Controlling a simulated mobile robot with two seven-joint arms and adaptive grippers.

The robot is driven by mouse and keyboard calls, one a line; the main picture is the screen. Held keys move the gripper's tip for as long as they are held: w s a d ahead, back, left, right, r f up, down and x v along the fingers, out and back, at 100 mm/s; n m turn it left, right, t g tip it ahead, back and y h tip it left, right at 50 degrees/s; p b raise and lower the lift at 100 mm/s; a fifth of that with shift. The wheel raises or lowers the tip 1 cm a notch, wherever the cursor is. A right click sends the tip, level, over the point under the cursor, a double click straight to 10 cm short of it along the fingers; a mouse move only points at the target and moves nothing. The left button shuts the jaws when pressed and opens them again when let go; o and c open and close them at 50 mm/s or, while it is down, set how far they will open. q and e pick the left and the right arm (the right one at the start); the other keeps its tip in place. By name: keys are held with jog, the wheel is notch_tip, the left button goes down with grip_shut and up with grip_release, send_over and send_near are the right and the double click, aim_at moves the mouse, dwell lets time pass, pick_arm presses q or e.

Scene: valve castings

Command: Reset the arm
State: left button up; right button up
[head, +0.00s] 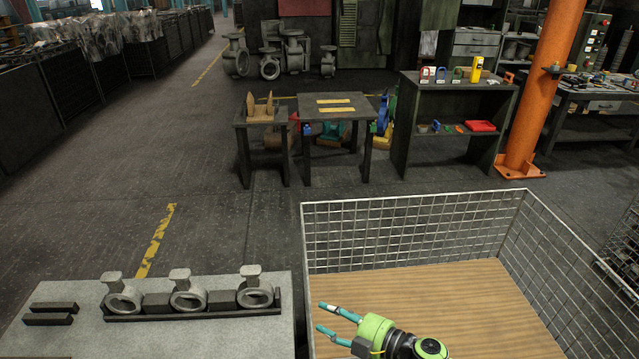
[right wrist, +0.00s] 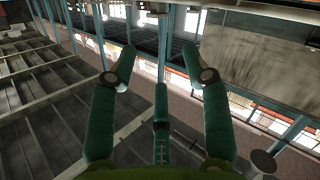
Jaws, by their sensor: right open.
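My right gripper (head: 325,318) is in the lower middle of the head view, over the left part of the wire basket. It has a green body and teal fingers. Its fingers are spread with nothing between them. In the right wrist view the same open fingers (right wrist: 158,65) point at the hall's roof and upper structure, with no object near them. My left gripper is not in the head view.
Three grey valve castings (head: 189,295) stand in a dark rack on the grey table (head: 230,335) left of the gripper. The wire basket (head: 420,235) has a bare wooden floor (head: 470,300). Small tables and an orange column (head: 545,90) stand beyond.

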jog(key=s+d+m+t+h, duration=0.3)
jog(key=s+d+m+h, duration=0.3)
jog(key=d+m+h, duration=0.55)
jog(key=s+d+f+m+g+h, duration=0.15)
jog(key=s+g, duration=0.25)
jog(key=s, duration=0.6)
jog(key=s+d+f+m+g, duration=0.1)
jog(key=s+d+m+g, duration=0.25)
jog(key=s, duration=0.75)
notch_tip(320, 180, down, 23)
jog(key=s+g, duration=0.2)
jog(key=g, duration=0.1)
jog(key=s+d+f+n, duration=0.1)
jog(key=s+d+f, duration=0.1)
jog(key=s+f, duration=1.2)
jog(key=shift+s+f+g, duration=0.15)
jog(key=shift+s+g, duration=0.2)
jog(key=shift+s, duration=0.6)
jog(key=shift+c, duration=1)
jog(key=shift+s, duration=0.1)
